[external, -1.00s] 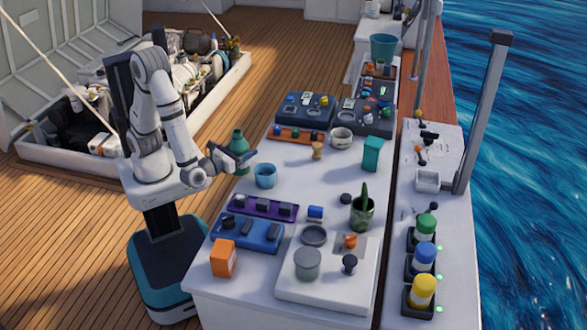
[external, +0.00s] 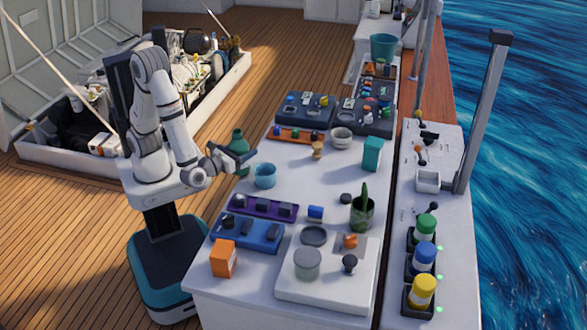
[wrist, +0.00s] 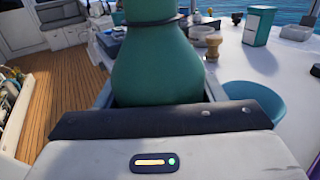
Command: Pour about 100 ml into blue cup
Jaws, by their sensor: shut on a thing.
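A green bottle (external: 238,146) with a rounded body and narrower neck is held in my gripper (external: 240,160) at the left edge of the white table. In the wrist view the bottle (wrist: 158,62) stands upright between the fingers, and its top is cut off by the frame. My gripper is shut on it. The blue cup (external: 265,176) stands on the table just right of and nearer than the bottle. Part of the cup also shows at the right in the wrist view (wrist: 255,102). Its contents cannot be seen.
A purple tray (external: 263,208) and a blue tray (external: 247,235) with dark items lie in front of the cup. A wooden piece (external: 317,150), a pale bowl (external: 341,138) and a teal box (external: 372,154) stand beyond.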

